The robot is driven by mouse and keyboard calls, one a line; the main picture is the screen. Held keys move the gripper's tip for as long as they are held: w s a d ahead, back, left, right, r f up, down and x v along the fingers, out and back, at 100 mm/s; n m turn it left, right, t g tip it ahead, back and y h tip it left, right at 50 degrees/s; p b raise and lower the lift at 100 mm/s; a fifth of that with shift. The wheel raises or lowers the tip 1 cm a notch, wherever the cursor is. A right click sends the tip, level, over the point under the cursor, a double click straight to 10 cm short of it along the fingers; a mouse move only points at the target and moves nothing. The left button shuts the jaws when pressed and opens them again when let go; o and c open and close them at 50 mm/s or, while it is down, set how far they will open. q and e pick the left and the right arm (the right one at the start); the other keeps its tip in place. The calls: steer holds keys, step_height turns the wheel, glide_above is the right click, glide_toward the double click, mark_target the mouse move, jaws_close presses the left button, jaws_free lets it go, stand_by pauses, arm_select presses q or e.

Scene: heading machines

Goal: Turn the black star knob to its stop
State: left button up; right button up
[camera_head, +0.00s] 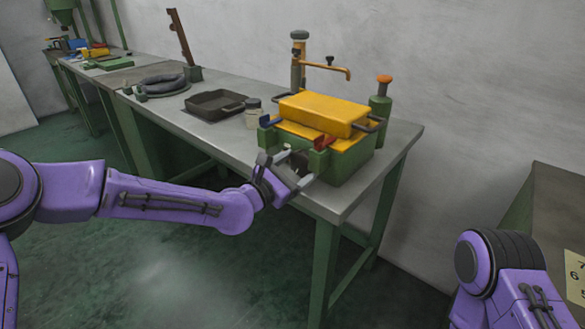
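A green and yellow machine (345,162) stands on the near end of the grey workbench. A dark shape at its front face (299,161), probably the black star knob, is mostly hidden by my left gripper (294,169). The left gripper's two pale fingers are spread apart, one on the upper left and one on the lower right of this dark shape. I cannot tell whether they touch it. The knob's arms and its angle cannot be made out. My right arm shows at the lower right, but its gripper is out of view.
The workbench (225,88) also holds a dark tray (215,103), a small jar (252,113) and a coiled dark ring (163,85). A brass tap-like post (298,62) and a green bottle with an orange top (381,100) stand behind the machine. Another table (555,205) is at the right.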

arm_select(q)
steer(key=m, duration=0.4)
